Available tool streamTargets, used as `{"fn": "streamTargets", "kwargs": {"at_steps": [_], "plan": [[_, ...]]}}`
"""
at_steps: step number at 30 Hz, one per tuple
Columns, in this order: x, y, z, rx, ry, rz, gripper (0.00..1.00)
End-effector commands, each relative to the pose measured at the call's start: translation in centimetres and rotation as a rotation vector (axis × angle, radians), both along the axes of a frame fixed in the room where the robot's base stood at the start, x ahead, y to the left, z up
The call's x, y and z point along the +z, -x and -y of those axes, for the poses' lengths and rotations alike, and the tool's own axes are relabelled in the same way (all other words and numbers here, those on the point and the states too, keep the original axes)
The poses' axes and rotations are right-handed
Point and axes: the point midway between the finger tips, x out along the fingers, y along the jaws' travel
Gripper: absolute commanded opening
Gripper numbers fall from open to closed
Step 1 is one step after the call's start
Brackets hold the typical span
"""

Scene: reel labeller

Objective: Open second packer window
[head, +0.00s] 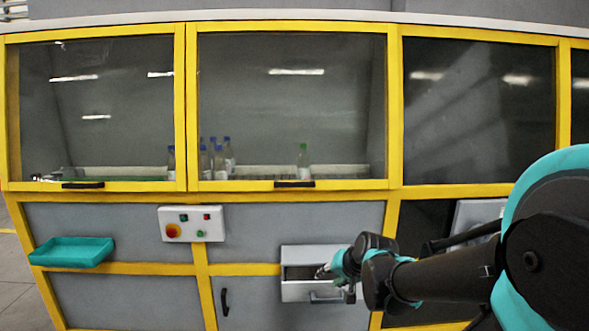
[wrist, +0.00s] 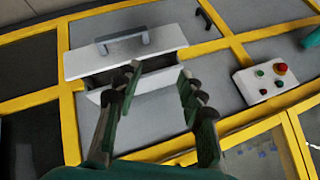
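Two yellow-framed glass windows are side by side in the head view, a left window (head: 110,110) and a middle window (head: 290,110). Both look shut. The left one has a black handle (head: 83,185) on its bottom rail, and the middle one has a similar black handle (head: 294,184). Bottles stand behind the middle glass. My gripper (head: 338,270) is below and right of the middle handle, apart from it, in front of a drawer. In the wrist view my gripper (wrist: 160,72) has its fingers spread with nothing between them. A window pane (wrist: 255,158) shows at that view's lower right.
The grey drawer (head: 309,292) stands partly open below the middle window; it also shows in the wrist view (wrist: 125,50). A control box (head: 191,224) with a red knob sticks out left of it. A teal tray (head: 72,252) is at far left. A dark pane (head: 478,115) is at right.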

Motion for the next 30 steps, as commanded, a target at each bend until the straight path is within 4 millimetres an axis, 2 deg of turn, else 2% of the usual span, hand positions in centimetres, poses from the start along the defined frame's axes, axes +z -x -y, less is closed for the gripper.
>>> {"fn": "streamTargets", "kwargs": {"at_steps": [1, 3, 6, 9, 12, 17, 23, 30], "plan": [[2.8, -3.1, -1.3, -0.067, -0.128, 0.048, 0.4], [6.7, -6.9, -2.6, -0.167, -0.317, 0.106, 0.4], [11.9, -11.5, -3.4, -0.303, -0.567, 0.163, 0.4], [15.9, -14.8, -3.2, -0.412, -0.765, 0.197, 0.4], [18.3, -16.7, -2.8, -0.486, -0.895, 0.211, 0.4], [19.6, -18.1, -2.5, -0.529, -0.97, 0.219, 0.4], [19.2, -19.6, -3.2, -0.527, -0.97, 0.217, 0.4], [18.3, -22.7, -4.6, -0.525, -0.968, 0.218, 0.4]]}}
